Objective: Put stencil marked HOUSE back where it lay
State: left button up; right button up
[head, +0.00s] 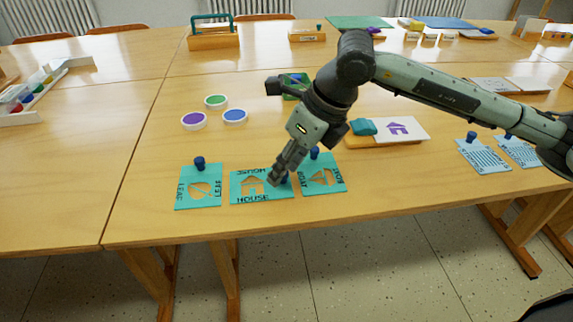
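The teal stencil marked HOUSE (248,192) lies flat, or nearly flat, near the table's front edge, with a house-shaped cut-out. It is between the LEAF stencil (186,200) on the left and the BOAT stencil (333,186) on the right. My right gripper (279,175) points down at the right part of the HOUSE stencil. Its fingers cover most of that stencil's blue knob, so I cannot tell whether they grip it. I also cannot tell whether the stencil touches the table. My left gripper is out of view.
A white sheet with a purple house print (405,129) and a teal block (363,127) are on a board to the right. Light-blue knobbed plates (483,156) lie farther right.

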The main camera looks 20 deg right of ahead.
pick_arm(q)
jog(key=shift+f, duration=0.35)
pick_arm(e)
jog(key=v, duration=1.2)
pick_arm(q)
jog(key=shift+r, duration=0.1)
pick_arm(e)
jog(key=shift+w, duration=0.15)
